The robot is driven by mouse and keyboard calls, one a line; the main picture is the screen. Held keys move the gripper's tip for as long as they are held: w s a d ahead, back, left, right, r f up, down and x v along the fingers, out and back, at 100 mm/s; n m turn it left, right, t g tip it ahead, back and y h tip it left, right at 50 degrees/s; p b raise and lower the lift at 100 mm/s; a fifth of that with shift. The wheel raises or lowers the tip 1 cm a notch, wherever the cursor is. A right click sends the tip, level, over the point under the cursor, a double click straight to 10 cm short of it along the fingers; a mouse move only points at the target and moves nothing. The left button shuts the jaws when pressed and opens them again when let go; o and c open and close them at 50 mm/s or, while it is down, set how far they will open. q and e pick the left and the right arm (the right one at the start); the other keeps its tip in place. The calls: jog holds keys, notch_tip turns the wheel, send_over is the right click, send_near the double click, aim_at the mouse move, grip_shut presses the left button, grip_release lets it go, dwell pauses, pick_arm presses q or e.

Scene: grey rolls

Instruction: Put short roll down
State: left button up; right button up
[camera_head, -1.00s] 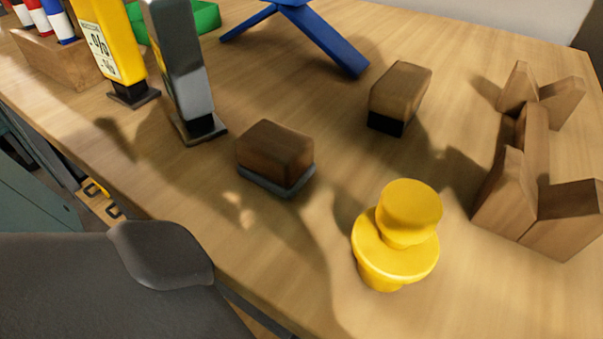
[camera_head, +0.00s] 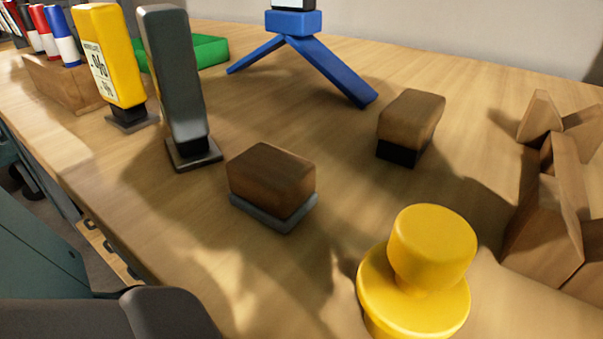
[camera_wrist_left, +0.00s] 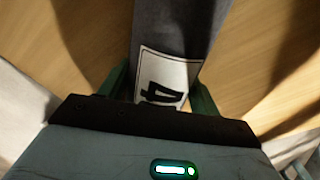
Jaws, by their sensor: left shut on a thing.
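In the left wrist view, my left gripper (camera_wrist_left: 163,90) is shut on a dark grey roll (camera_wrist_left: 172,22). The roll has a white label with a black mark. Its sides lie between my greenish fingers, and its far end runs out of the top of the picture, so I cannot tell its length. The wooden surface shows behind it, but I cannot tell whether the roll touches it. In the head view neither gripper shows. The wooden table (camera_head: 330,150) fills most of that view.
On the table stand a dark grey upright block (camera_head: 172,80), a yellow upright block (camera_head: 108,55), two brown blocks (camera_head: 270,178) (camera_head: 410,118), a yellow knobbed piece (camera_head: 415,275), a blue stand (camera_head: 325,65) and a wooden rack (camera_head: 550,215). Bare wood lies between them.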

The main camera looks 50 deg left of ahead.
pick_arm(q)
jog(key=shift+f, duration=0.15)
jog(key=o, duration=1.2)
jog(key=shift+c, duration=0.2)
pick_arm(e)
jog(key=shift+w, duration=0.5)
pick_arm(q)
notch_tip(320, 180, up, 7)
jog(key=p, duration=0.3)
jog(key=shift+p, duration=0.35)
jog(key=shift+r, duration=0.45)
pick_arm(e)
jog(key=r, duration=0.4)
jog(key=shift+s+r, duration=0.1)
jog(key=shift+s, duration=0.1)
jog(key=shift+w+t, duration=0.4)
